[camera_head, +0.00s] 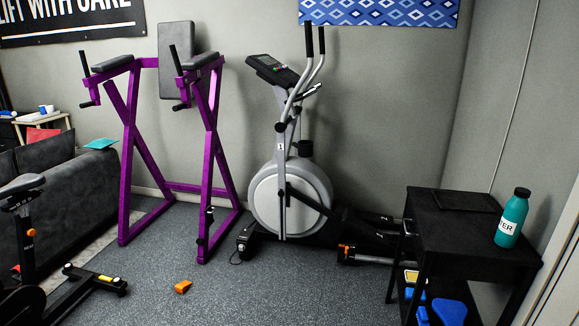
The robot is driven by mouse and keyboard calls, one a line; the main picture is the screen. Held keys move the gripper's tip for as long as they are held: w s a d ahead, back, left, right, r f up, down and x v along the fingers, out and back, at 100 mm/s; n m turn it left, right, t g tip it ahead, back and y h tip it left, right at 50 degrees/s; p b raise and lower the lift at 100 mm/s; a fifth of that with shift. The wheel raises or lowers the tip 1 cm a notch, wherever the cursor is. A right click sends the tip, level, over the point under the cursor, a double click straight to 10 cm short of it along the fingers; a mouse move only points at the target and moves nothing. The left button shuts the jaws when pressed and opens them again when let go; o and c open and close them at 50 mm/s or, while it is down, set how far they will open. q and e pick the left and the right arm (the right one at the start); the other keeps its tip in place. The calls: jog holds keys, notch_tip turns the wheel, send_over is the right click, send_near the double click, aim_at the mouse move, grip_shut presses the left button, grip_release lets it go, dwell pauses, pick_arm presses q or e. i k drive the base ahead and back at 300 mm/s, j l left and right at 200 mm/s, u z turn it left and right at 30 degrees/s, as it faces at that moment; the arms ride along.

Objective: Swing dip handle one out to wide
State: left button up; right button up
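The purple dip station (211,150) stands against the back wall, left of centre, with a grey back pad (176,58) and two arm pads. A black dip handle (88,104) sticks out low at the front of the left arm. A second black dip handle (181,106) sticks out low at the front of the right arm. Upright black grips rise above both. I cannot tell which handle is number one or how wide either is set. Neither of my grippers is in view.
A grey elliptical trainer (290,198) stands right of the dip station. An exercise bike (25,235) and dark sofa (75,190) are at left. An orange wedge (183,287) lies on the floor. A black table (450,222) with a teal bottle (512,218) is at right. The front middle floor is mostly clear.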

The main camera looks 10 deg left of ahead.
aim_at(185, 105)
jog(key=i+j+u, duration=0.35)
jog(key=i, duration=0.3)
jog(key=i+u, duration=0.4)
jog(key=i, duration=0.25)
jog(key=i+j, duration=0.45)
jog(key=j+u, duration=0.05)
